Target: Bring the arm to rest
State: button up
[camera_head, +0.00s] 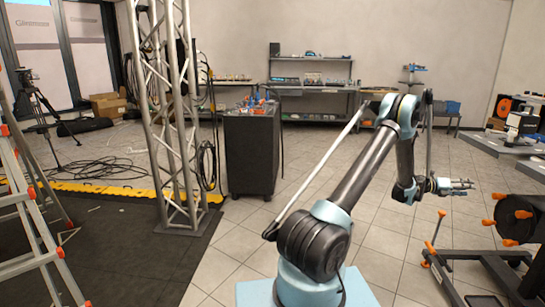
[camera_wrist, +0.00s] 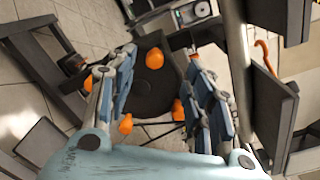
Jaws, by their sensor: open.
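My arm (camera_head: 365,185) rises from its base at the bottom centre of the head view, bends at the elbow and reaches down to the right. My gripper (camera_head: 472,187) points right in mid-air, apart from the black stand with orange knobs (camera_head: 515,215). In the wrist view my gripper (camera_wrist: 162,65) has its two blue-grey fingers spread apart. Nothing is held between them. The black round part of the stand (camera_wrist: 155,85) with its orange knobs shows beyond the gap.
A metal truss (camera_head: 170,120) and a ladder (camera_head: 35,200) stand at the left. A dark cart (camera_head: 250,155) with tools stands left of my arm. A shelf and bench (camera_head: 310,85) line the back wall. Tiled floor between my arm and the cart is clear.

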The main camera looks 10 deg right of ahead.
jog(key=w+a+r+m+t+y, duration=0.1)
jog(key=w+a+r+m, duration=0.1)
jog(key=w+a+r, duration=0.3)
jog(key=w+a+r+m+t+y, duration=0.1)
jog(key=w+a+r+m, duration=0.2)
jog(key=a, duration=0.4)
jog(key=w+a+r+m+t+y, duration=0.1)
jog(key=w+a+r+m, duration=0.1)
jog(key=a+r, duration=0.35)
jog(key=a+r+m+t+y, duration=0.1)
jog(key=a+r+m+y, duration=0.2)
jog(key=a, duration=1)
jog(key=a+r+m+t+y, duration=0.15)
jog(key=a+m, duration=0.25)
jog(key=a, duration=1)
jog(key=s+a+f+m+t+y, duration=0.1)
jog(key=s+a+m+y, duration=0.3)
jog(key=a, duration=0.7)
jog(key=s+a+f+m+t, duration=0.1)
jog(key=s+a+m, duration=0.1)
jog(key=s+a, duration=0.65)
jog(key=s+a+f+m+y, duration=0.2)
jog(key=s+a+f, duration=0.3)
jog(key=a, duration=0.6)
jog(key=s+a+f+m+y, duration=0.3)
jog(key=s+a+f, duration=0.1)
jog(key=s+a, duration=0.5)
jog(key=shift+s+a+f+m+g+y, duration=0.3)
jog(key=shift+a+f+g+y, duration=0.05)
jog(key=shift+a, duration=0.75)
